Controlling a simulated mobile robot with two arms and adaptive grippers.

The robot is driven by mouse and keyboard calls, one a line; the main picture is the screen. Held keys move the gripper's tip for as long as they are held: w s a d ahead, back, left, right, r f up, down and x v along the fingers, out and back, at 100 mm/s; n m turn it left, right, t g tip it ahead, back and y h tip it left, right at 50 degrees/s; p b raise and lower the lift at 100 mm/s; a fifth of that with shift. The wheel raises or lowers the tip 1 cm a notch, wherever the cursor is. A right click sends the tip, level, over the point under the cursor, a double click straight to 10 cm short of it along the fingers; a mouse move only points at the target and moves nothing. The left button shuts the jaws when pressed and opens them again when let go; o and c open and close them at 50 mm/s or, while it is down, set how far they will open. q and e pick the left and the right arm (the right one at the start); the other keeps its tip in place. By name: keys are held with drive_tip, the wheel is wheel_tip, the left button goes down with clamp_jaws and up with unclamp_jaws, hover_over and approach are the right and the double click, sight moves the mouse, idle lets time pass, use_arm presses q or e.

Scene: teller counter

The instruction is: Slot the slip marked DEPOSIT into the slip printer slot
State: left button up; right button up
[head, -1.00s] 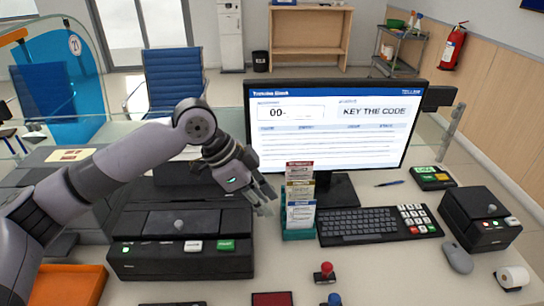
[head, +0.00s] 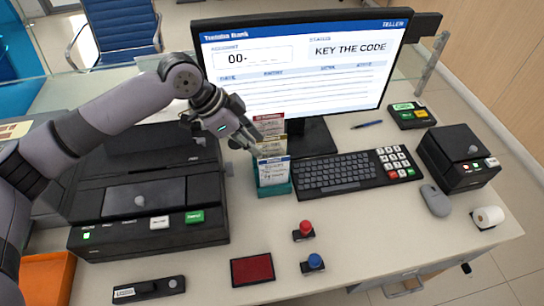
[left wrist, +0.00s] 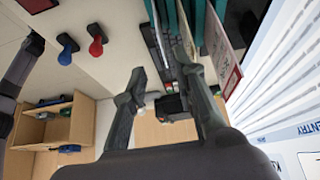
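A teal slip holder (head: 274,190) stands left of the keyboard with several slips in tiers: a red-headed slip (head: 268,120) at the back, a yellowish one (head: 270,146) in the middle, a blue-headed one (head: 272,172) in front. I cannot read which says DEPOSIT. My left gripper (head: 250,142) is open and empty, at the left of the slips. In the left wrist view its fingers (left wrist: 165,80) are apart, with slip edges (left wrist: 222,50) close beside the right finger. The large black machine (head: 150,225) at left may be the slip printer; its slot is not clear. My right gripper is not in view.
The monitor (head: 305,65) stands behind the holder. A keyboard (head: 335,174), mouse (head: 435,200) and smaller black device (head: 458,158) are to the right. Red (head: 304,230) and blue (head: 313,262) stamps and a red pad (head: 252,270) lie in front. Free counter lies at front right.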

sight(274, 162)
use_arm(q)
drive_tip(key=p+x, duration=0.1)
drive_tip(key=x, duration=0.8)
drive_tip(key=shift+w+f, duration=0.15)
drive_tip(key=shift+f, duration=0.05)
drive_tip(key=shift+w+d+f, duration=0.1)
drive_tip(key=shift+d+f, duration=0.25)
drive_tip(key=shift+f, duration=0.35)
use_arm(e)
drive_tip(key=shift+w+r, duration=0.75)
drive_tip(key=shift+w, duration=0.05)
use_arm(q)
clamp_jaws()
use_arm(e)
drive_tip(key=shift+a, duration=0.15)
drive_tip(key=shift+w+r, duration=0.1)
use_arm(q)
drive_tip(key=shift+r+p, duration=5.4)
drive_tip(key=shift+r, duration=0.4)
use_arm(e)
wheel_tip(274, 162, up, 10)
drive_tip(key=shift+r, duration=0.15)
